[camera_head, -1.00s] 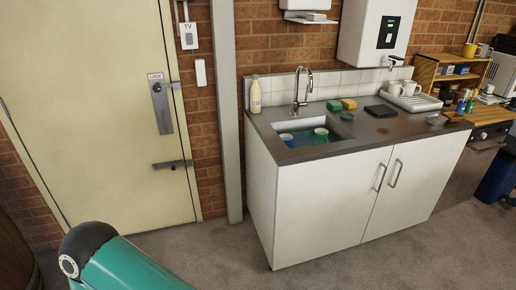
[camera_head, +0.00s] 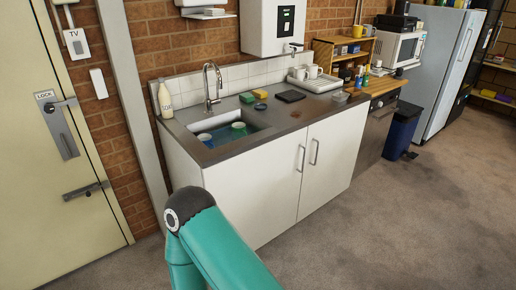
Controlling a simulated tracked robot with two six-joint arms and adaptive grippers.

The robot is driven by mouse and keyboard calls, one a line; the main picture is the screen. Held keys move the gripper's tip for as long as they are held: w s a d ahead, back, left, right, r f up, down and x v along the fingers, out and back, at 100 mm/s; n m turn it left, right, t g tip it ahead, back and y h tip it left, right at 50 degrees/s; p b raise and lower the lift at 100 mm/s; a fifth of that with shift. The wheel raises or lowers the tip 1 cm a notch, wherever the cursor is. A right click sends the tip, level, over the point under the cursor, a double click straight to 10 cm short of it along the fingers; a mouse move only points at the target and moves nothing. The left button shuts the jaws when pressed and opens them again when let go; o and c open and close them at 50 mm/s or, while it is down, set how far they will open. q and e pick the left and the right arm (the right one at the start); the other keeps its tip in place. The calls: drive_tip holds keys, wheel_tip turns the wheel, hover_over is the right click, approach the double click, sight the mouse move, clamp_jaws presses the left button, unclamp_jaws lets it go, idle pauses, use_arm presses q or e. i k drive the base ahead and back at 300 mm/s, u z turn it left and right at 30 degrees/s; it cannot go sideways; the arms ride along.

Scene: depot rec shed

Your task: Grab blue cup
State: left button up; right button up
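A blue cup (camera_head: 205,139) stands in the sink at the left end of the counter, low in the basin, with its upper part showing. A green cup (camera_head: 239,129) stands next to it on the right. Neither of my grippers is in view. Only a teal link of one of my arms shows at the bottom, in front of the white cupboard.
A tap (camera_head: 212,86) rises behind the sink, with a cream bottle (camera_head: 165,100) at its left. Sponges (camera_head: 260,93), a black pad (camera_head: 291,96) and a rack with white mugs (camera_head: 315,83) are to the right. Carpet (camera_head: 390,230) at the right front is clear.

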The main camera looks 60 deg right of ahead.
sight(207, 139)
drive_tip(key=u, duration=0.55)
drive_tip(key=i, duration=0.15)
drive_tip(key=z, duration=1.5)
drive_tip(key=k, duration=0.4)
drive_tip(key=z, duration=0.5)
drive_tip(key=i, duration=1.45)
drive_tip(key=u, duration=0.35)
